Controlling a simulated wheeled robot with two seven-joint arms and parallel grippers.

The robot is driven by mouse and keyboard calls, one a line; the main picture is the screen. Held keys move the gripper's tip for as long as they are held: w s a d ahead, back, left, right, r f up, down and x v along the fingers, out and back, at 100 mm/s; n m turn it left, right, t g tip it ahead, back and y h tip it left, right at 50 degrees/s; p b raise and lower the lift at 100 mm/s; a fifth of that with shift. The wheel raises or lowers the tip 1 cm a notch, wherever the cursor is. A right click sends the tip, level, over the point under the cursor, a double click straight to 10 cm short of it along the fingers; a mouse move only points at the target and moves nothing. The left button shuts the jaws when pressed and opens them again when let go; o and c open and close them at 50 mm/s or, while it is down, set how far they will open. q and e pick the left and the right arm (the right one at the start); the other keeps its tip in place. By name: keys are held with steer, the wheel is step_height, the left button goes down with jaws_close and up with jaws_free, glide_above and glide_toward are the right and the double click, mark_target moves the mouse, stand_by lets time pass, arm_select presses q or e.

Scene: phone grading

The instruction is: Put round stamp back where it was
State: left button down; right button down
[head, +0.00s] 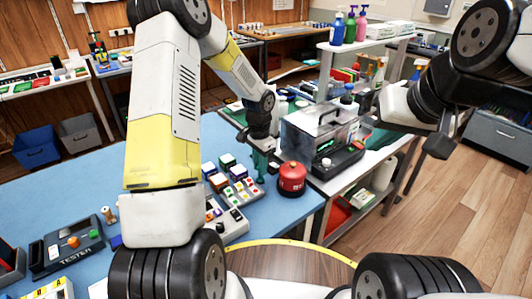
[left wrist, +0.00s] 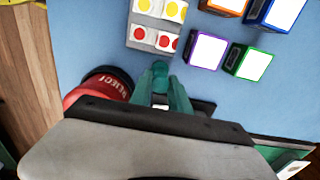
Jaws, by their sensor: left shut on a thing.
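My left gripper (head: 261,172) reaches down over the blue table, its teal fingers close to the red round REJECT container (head: 292,180). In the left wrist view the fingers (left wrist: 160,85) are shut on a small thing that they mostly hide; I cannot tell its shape. The red container also shows in the left wrist view (left wrist: 97,88), just left of the fingers. A small wooden-handled piece that looks like a stamp (head: 109,216) stands on the table at the left. My right gripper (head: 432,140) is raised at the right, away from the table; its fingers are unclear.
A grey tray of yellow and red dots (left wrist: 155,24) and several coloured blocks with white tops (left wrist: 207,50) lie beside my left fingers. A dark device with buttons (head: 72,240) sits at the left. A clear-sided machine (head: 318,138) stands behind.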

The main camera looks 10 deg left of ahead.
arm_select(q)
steer(key=c, duration=1.2)
jaws_free()
steer(key=shift+f, duration=0.1)
steer(key=shift+c, duration=0.2)
steer(key=s+a+r+n+t, duration=0.1)
steer(key=s+r, duration=0.2)
steer(key=r, duration=0.8)
steer(key=s+r+n+t, duration=0.1)
steer(key=s+r, duration=0.2)
steer(key=r, duration=0.7)
steer(key=s+r+n+t+h, duration=0.1)
steer(key=s+r+n+t, duration=0.1)
steer(key=s, duration=0.7)
steer(key=s+a+r+n+t+h, duration=0.1)
steer(key=s+r+n, duration=0.3)
steer(key=s, duration=0.6)
step_height(320, 180, up, 3)
steer(key=shift+a+f+t, duration=0.1)
steer(key=shift+a+t, duration=0.1)
steer(key=shift+t, duration=0.4)
